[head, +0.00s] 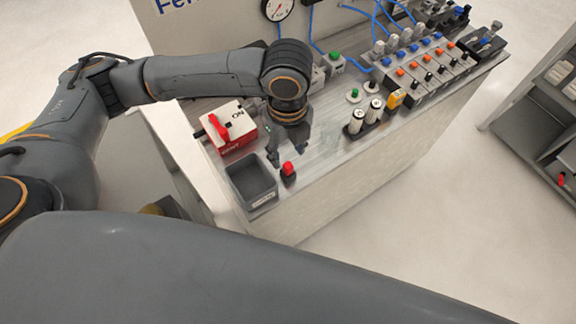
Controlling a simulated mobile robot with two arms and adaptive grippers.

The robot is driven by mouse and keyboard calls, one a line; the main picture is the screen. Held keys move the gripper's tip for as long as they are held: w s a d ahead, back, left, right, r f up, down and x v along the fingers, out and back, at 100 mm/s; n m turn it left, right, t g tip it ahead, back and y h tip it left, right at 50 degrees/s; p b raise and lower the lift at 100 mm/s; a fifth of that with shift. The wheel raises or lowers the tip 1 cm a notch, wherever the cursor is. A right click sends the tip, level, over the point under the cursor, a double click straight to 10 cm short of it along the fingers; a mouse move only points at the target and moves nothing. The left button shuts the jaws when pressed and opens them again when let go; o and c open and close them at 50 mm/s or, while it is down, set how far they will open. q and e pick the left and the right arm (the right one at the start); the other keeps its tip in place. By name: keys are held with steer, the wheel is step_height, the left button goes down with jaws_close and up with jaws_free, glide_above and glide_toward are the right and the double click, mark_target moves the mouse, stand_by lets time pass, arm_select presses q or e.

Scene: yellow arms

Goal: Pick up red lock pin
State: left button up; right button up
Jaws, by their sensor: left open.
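The red lock pin (288,169) is a small red piece near the front edge of the metal bench top, just right of a grey bin. My left gripper (287,158) points down from above, its fingers open right behind and around the pin's top. Whether a finger touches the pin cannot be told at this size. My right gripper is not in the head view.
An open grey bin (237,172) stands left of the pin. Behind it is a red and white switch box (229,127) with a red handle. A pressure gauge (277,9) hangs behind.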

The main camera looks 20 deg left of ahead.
mark_target(288, 165)
arm_select(q)
steer(key=shift+w+a+f, duration=0.1)
steer(key=shift+w+f, duration=0.05)
steer(key=shift+f, duration=0.6)
steer(key=shift+w+f, duration=0.1)
steer(key=shift+f, duration=0.4)
steer(key=f, duration=0.1)
steer(key=f+p, duration=0.1)
steer(key=f, duration=0.2)
steer(key=shift+w+a+f, duration=0.1)
steer(key=shift+w+f, duration=0.05)
steer(key=shift+w, duration=0.2)
steer(key=shift+f, duration=0.3)
steer(key=shift+c, duration=0.4)
jaws_close()
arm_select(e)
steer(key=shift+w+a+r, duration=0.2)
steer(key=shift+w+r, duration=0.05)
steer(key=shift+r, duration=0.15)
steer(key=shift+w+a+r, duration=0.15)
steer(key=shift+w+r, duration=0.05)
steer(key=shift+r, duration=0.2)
